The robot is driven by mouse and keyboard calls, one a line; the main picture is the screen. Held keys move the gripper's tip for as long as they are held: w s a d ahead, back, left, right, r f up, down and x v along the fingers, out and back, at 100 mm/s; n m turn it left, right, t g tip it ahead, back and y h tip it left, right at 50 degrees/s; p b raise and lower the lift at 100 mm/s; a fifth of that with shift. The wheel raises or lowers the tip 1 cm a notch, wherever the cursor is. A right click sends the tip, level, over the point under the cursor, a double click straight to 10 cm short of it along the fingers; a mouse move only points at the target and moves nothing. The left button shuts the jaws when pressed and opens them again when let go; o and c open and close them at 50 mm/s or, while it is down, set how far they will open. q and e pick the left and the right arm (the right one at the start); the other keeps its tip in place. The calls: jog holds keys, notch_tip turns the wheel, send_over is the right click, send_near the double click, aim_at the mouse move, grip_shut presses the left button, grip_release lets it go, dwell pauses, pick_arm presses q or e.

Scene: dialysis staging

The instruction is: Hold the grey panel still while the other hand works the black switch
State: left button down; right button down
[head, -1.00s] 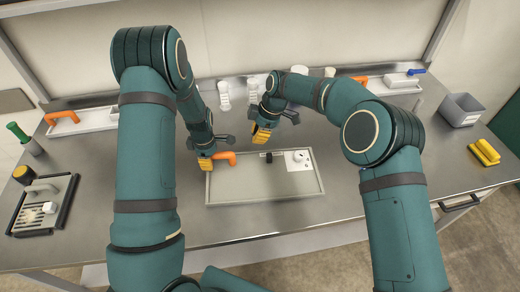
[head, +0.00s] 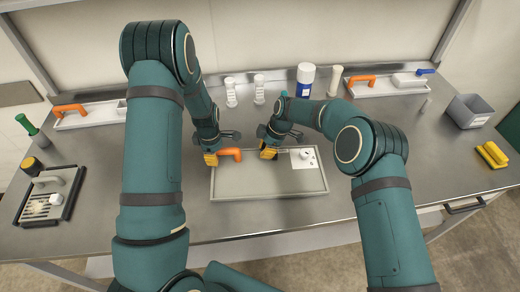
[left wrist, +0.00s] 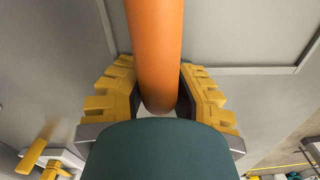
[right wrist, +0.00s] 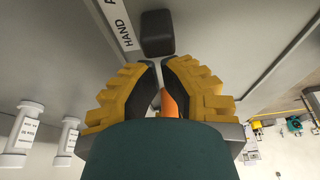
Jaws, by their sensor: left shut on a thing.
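The grey panel (head: 255,182) lies on the bench in the head view, with an orange handle (head: 231,153) at its left. My left gripper (head: 211,158) is shut on this handle; the left wrist view shows the orange bar (left wrist: 155,45) between its fingers. My right gripper (head: 268,153) is over the panel's back edge and hides the black switch in the head view. In the right wrist view the black switch (right wrist: 157,32) is just beyond the fingertips, apart from them in the picture. The right fingers (right wrist: 160,68) are drawn together with nothing held between them.
A white plate with a dial (head: 305,157) is on the panel's right. White bottles (head: 231,92) and a blue-white bottle (head: 305,82) stand behind. Trays with orange handles (head: 70,113) sit at the back. A grey bin (head: 468,110) and yellow object (head: 492,155) are right.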

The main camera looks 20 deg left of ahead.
jog(key=shift+d, duration=0.15)
jog(key=shift+w+d, duration=0.4)
jog(key=shift+d, duration=0.3)
jog(key=shift+w+d, duration=0.35)
jog(key=shift+d, duration=0.3)
jog(key=shift+s+a, duration=0.25)
jog(key=shift+a, duration=0.3)
jog(key=a, duration=0.1)
jog(key=s+a, duration=0.1)
jog(key=shift+s+a, duration=0.25)
jog(key=shift+a, duration=0.1)
jog(key=v, duration=1)
jog(key=shift+d, duration=0.1)
